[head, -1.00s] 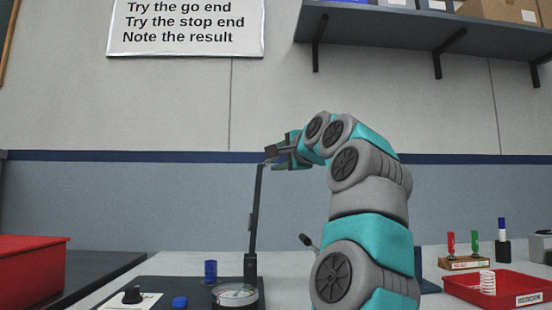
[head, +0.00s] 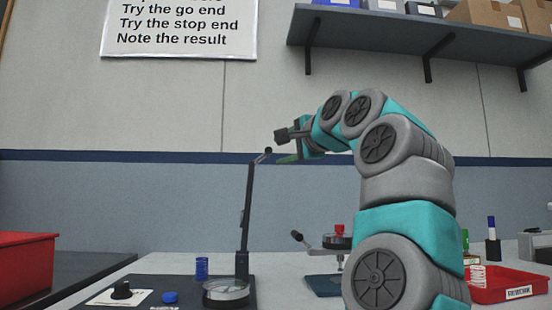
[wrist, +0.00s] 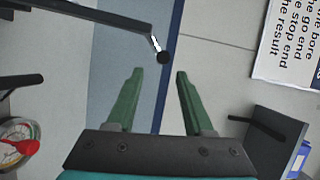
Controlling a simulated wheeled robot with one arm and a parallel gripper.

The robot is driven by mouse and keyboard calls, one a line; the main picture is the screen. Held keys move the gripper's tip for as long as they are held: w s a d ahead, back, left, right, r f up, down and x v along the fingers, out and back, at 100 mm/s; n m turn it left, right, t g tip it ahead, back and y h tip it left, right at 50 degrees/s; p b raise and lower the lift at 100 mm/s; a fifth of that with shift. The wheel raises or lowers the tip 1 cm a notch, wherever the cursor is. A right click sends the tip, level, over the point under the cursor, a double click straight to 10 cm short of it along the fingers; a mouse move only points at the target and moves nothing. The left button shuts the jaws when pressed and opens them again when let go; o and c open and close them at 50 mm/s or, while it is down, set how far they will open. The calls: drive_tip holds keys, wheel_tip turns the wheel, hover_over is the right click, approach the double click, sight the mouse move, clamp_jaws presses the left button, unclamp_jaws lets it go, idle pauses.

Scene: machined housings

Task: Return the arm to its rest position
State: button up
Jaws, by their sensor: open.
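My gripper (head: 281,147) is at the end of my grey and teal arm, raised well above the bench in the head view and pointing left. In the wrist view, its two green fingers (wrist: 156,85) stand apart with nothing between them. The arm is bent over at the top. A thin black stand (head: 247,210) with a short angled tip rises close to the gripper in the head view. In the wrist view the stand's round dark tip (wrist: 163,58) shows just beyond the fingers; I cannot tell whether they touch.
Red bins stand left (head: 25,262) and right (head: 505,284). A fixture with a red knob (head: 339,231) is partly behind my arm. A wall shelf (head: 420,40) is above.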

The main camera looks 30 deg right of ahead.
drive_tip(key=shift+s, duration=0.35)
